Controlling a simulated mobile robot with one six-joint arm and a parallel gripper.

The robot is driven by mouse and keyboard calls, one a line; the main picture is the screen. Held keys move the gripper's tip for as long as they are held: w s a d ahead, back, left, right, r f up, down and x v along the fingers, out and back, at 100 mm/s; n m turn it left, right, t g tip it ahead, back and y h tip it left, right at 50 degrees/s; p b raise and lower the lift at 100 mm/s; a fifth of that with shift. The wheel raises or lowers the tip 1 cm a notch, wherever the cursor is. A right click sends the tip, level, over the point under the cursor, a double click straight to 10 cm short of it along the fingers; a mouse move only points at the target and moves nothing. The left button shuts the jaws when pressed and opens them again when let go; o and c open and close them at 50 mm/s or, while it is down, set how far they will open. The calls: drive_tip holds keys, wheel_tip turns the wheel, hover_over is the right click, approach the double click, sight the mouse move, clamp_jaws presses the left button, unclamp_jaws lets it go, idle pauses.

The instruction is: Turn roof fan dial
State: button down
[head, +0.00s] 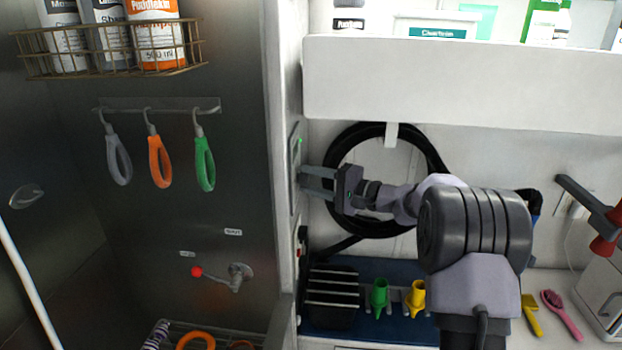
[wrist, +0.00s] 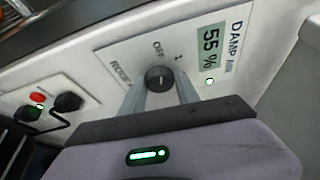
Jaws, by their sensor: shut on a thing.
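The roof fan dial (wrist: 159,79) is a round black knob with a pale pointer line on a light panel (wrist: 120,52) marked ROOF, OFF and 1. In the wrist view the pointer line points roughly toward OFF. My gripper (wrist: 160,90) has its two grey fingers on either side of the dial, shut on it. In the head view my gripper (head: 308,182) reaches left to the panel on the side of the partition. The dial itself is hidden there.
A coiled black hose (head: 345,140) hangs behind my gripper.

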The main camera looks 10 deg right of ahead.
drive_tip(key=m+g+p, duration=0.1)
drive_tip(key=m+p, duration=0.1)
drive_tip(key=p, duration=0.1)
drive_tip(key=r+m+g+h+p, duration=0.1)
drive_tip(key=m+p, duration=0.1)
drive_tip(key=p, duration=0.1)
drive_tip(key=shift+m, duration=0.3)
drive_tip(key=m+p, duration=0.1)
drive_tip(key=p, duration=0.1)
drive_tip(key=m+g+p, duration=0.1)
drive_tip(key=p, duration=0.1)
drive_tip(key=shift+w+f+m, duration=0.1)
drive_tip(key=shift+f+m, duration=0.15)
drive_tip(key=shift+m, duration=0.05)
drive_tip(key=c, duration=0.9)
unclamp_jaws()
drive_tip(key=shift+d, duration=0.15)
drive_tip(key=v, duration=1.7)
drive_tip(key=shift+d+r, duration=0.1)
drive_tip(key=shift+r, duration=0.25)
